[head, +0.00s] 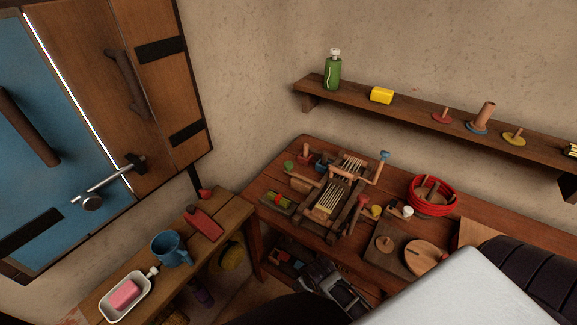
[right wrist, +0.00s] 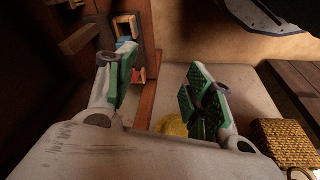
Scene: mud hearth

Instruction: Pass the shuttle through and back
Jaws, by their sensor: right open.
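A small wooden loom (head: 338,193) with pale warp threads stands on the red-brown table in the head view. A small boat-shaped piece with green and red on it (head: 278,201) lies at the loom's left; it looks like the shuttle, but it is too small to be sure. My right gripper (right wrist: 160,72) shows in the right wrist view, with its green-padded fingers apart and nothing between them. It is away from the loom, which does not show in that view. My left gripper is not in view.
A red bowl (head: 433,195) and round wooden boards (head: 426,257) occupy the table's right part. A lower bench at left holds a blue mug (head: 171,249) and a soap dish (head: 146,287). A shelf (head: 350,97) runs above. The right wrist view shows a wicker basket (right wrist: 283,146).

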